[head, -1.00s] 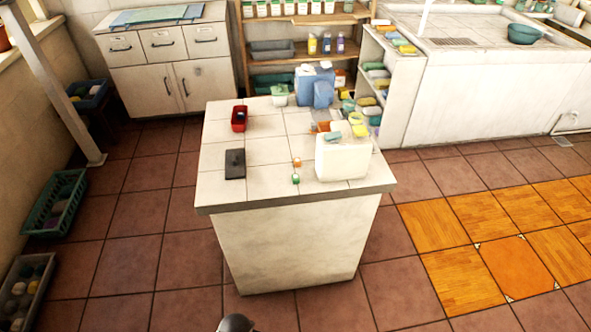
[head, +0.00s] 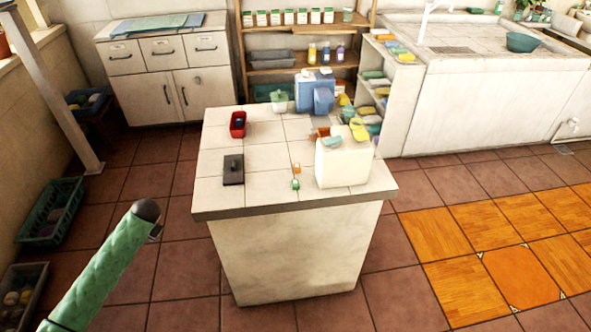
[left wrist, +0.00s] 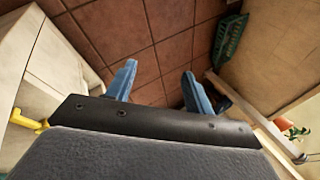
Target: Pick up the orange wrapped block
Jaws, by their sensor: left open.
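A small orange block (head: 296,167) lies on the tiled top of the island counter (head: 270,155), behind a small green block (head: 296,184). Another orange item (head: 323,132) sits by the white box; I cannot tell which of the two is the wrapped one. My left gripper (left wrist: 159,85) is open and empty in the left wrist view, with its two blue fingers apart over the tiled floor. In the head view my green left arm comes in at the lower left, short of the counter; the fingers are not clear there. My right gripper is not in view.
On the counter stand a white box (head: 342,163) at the right, a blue container (head: 314,93) at the back, a red tray (head: 238,124) and a dark block (head: 233,169) at the left. A green crate (head: 52,210) is on the floor at left. The front-left countertop is mostly clear.

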